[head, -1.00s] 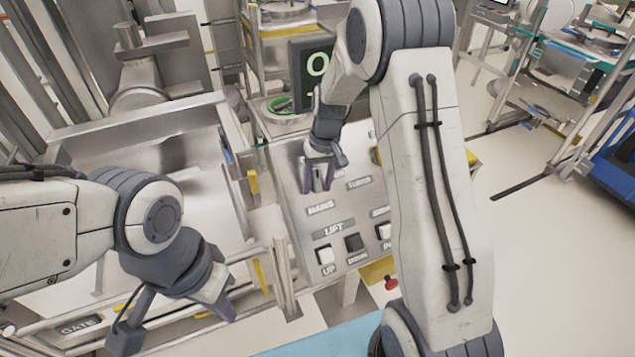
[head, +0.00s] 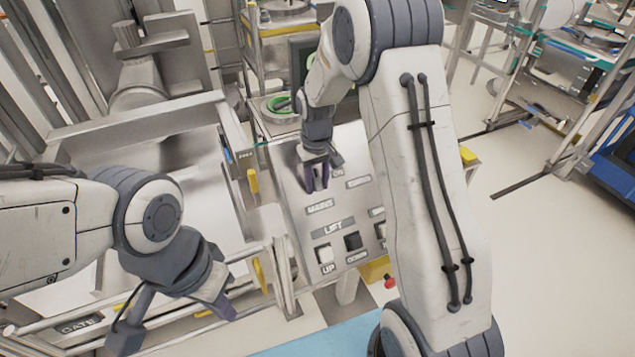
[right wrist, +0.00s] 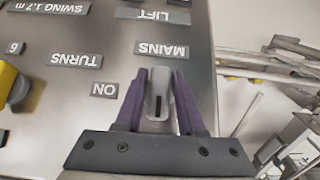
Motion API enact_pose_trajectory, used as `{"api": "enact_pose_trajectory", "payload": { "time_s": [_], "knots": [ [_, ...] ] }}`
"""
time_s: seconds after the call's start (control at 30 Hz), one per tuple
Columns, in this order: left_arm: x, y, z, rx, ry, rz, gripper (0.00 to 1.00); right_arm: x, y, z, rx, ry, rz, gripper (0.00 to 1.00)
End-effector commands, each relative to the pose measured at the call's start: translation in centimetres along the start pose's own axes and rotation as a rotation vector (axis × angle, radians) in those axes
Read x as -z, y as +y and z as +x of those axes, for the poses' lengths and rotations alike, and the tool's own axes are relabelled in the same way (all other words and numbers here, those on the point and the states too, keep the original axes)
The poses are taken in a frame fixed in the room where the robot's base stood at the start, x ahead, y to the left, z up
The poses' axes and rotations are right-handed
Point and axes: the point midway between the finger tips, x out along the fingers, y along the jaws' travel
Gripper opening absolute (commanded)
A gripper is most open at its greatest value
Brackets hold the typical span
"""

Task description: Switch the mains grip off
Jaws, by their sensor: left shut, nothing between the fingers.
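The mains grip is a grey lever with a dark slot (right wrist: 158,100), between the fingers of my right gripper (right wrist: 160,82) in the right wrist view. A finger lies close along each side of it; I cannot tell whether they press on it. The MAINS label (right wrist: 162,50) reads upside down above it, and the ON label (right wrist: 104,89) is to its left. In the head view my right gripper (head: 317,185) points down at the sloped panel (head: 300,222) and hides the grip. My left gripper (head: 222,305) is shut and empty, low at the left.
The LIFT buttons, UP (head: 325,254) and DOWN (head: 352,241), sit lower on the panel. A red knob (head: 389,282) is below its edge. A yellow knob (right wrist: 8,80) shows at the wrist view's left. A metal bin frame (head: 130,125) stands left of the panel.

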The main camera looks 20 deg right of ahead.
Motion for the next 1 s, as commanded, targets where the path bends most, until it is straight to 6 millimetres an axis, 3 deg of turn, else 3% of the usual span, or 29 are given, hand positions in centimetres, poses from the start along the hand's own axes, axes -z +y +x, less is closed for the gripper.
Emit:
{"api": "enact_pose_trajectory", "payload": {
  "time_s": [0.47,0.8,1.0],
  "knots": [
    [0.0,0.0,0.4,0.0,0.0,0.0,0.0,0.3,0.1,-1.0,-0.001,0.01,0.0,0.6],
    [-0.1,-0.2,2.2,0.0,0.0,-0.004,0.0,0.3,0.0,-7.3,-0.001,0.013,-0.001,0.6],
    [-0.1,-0.2,2.7,0.0,0.0,-0.005,0.0,0.2,0.0,-9.9,-0.001,0.01,-0.001,0.6]
  ]
}}
